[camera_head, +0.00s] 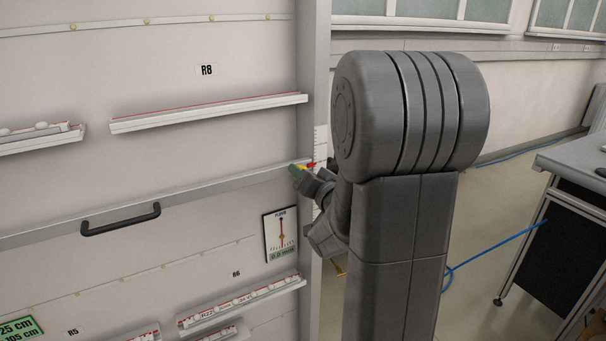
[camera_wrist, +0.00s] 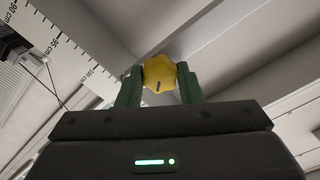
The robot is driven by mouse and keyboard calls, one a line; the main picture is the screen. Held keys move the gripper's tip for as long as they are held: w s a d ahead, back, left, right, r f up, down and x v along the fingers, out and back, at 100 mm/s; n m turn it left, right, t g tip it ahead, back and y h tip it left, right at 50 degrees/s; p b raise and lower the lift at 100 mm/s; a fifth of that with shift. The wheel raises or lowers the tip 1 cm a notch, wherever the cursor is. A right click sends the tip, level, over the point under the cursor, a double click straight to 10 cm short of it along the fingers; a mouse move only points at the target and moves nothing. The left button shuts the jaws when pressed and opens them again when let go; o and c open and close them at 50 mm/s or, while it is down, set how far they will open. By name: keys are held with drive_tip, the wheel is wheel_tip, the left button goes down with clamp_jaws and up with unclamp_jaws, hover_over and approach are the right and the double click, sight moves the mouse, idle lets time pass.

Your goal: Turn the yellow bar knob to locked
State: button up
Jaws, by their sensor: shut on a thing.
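The yellow knob (camera_wrist: 159,72) shows in the wrist view as a lobed yellow piece with a short dark mark on its face. My gripper (camera_wrist: 160,88) has its two green fingers on either side of the knob, shut on it. In the head view my gripper (camera_head: 298,170) is at the right edge post of the panel, and only a little yellow of the knob shows there. My own arm covers much of that area. I cannot read any locked or unlocked label near the knob.
A black handle (camera_head: 120,219) sticks out from the panel at left. Ledges, one under the R8 label (camera_head: 207,70), jut from the panel. A bench (camera_head: 580,170) stands at right, with a blue cable (camera_head: 495,248) beside it.

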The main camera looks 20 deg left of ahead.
drive_tip(key=shift+w+r+m+p, duration=0.1)
drive_tip(key=shift+m+p, duration=0.75)
drive_tip(key=shift+m, duration=3.05)
drive_tip(key=o, duration=1)
drive_tip(key=v, duration=1.4)
drive_tip(key=shift+b, duration=0.3)
drive_tip(key=shift+a, duration=0.2)
